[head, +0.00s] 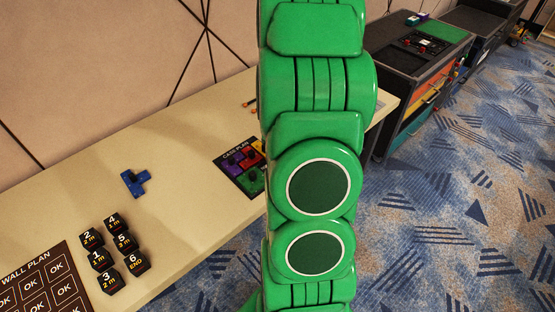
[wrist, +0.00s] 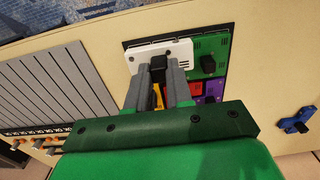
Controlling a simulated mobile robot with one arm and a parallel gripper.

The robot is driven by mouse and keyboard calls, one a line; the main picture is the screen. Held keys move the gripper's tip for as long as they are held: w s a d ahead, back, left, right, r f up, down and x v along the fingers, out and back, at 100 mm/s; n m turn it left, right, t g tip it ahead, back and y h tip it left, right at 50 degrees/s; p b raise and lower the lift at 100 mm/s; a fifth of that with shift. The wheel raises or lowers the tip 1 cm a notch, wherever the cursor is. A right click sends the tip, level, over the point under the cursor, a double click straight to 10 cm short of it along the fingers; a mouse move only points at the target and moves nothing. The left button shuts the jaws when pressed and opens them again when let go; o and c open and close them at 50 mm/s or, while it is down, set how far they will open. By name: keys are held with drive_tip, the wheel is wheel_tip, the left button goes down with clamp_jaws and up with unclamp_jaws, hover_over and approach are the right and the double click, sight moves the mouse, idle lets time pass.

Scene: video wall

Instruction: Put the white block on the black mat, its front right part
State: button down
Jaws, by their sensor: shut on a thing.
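In the wrist view the white block (wrist: 143,57) has a black knob on top. My gripper (wrist: 159,72) is shut on that knob. The block is over one corner of the black mat (wrist: 126,43), beside a green block (wrist: 209,44). I cannot tell whether it touches the mat or hangs just above it. Red, purple and yellow blocks also show on the mat, partly hidden by my fingers. In the head view the mat (head: 226,161) is partly covered by my arm, which hides the white block and the gripper.
A blue block (head: 135,182) lies on the cream table (head: 165,150), and also shows in the wrist view (wrist: 296,125). Several black numbered pieces (head: 123,242) and a wall plan board (head: 40,285) lie nearer. A grey slatted panel (wrist: 60,85) is left of the mat.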

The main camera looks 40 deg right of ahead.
drive_tip(key=shift+w+d+f, duration=0.25)
drive_tip(key=shift+w+f, duration=0.15)
drive_tip(key=shift+f, duration=0.2)
drive_tip(key=shift+w+d+f, duration=0.3)
drive_tip(key=shift+w+f, duration=0.05)
drive_tip(key=shift+f, duration=0.3)
drive_tip(key=shift+w+d+f, duration=0.25)
drive_tip(key=shift+w+f, duration=0.15)
drive_tip(key=shift+f, duration=1.6)
drive_tip(key=shift+f, duration=0.15)
drive_tip(key=c, duration=1)
unclamp_jaws()
